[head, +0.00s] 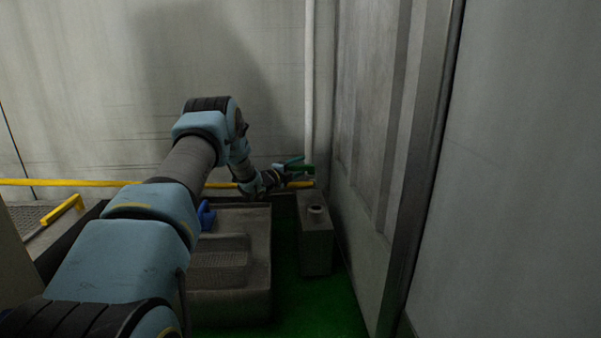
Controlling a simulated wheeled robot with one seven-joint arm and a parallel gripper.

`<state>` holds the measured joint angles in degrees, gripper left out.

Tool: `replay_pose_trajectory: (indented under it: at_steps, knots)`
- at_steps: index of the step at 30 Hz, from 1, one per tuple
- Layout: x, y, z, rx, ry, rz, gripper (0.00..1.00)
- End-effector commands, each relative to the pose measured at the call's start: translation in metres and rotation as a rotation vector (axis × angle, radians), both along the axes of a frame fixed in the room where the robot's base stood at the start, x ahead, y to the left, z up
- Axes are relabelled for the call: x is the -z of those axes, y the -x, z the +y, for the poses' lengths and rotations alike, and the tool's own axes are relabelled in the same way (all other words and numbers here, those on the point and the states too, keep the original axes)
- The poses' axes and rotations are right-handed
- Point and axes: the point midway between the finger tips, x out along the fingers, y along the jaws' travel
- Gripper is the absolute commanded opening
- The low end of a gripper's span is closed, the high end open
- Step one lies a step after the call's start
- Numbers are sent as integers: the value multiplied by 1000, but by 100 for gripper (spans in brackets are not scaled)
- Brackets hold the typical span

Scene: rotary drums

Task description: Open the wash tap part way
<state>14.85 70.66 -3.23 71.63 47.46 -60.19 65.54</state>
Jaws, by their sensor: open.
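A white vertical pipe (309,85) runs down the back wall near the corner. At its lower end is a small green part (303,168), which looks like the handle of the wash tap. My arm reaches from the lower left, and my gripper (284,176) is at the green part, open. The fingers and the green part overlap in the picture, so I cannot tell whether they touch. The tap's body and spout are mostly hidden or too small to make out.
A grey box with a round top opening (315,245) stands below the pipe on green floor (300,315). A grey basin-like block (255,275) with a blue item (206,216) is to its left. A yellow rail (75,183) runs along the back wall. A panelled wall (375,110) closes the right side.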

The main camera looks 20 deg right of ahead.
Motion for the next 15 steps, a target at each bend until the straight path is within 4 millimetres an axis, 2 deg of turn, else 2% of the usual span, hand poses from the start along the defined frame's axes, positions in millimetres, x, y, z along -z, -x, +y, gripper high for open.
replay_pose_trajectory:
  at_steps: [12,15]
  knots:
    - [-1,-5,-7,-1,0,0,57]
    - [-1,-5,-7,-1,0,0,46]
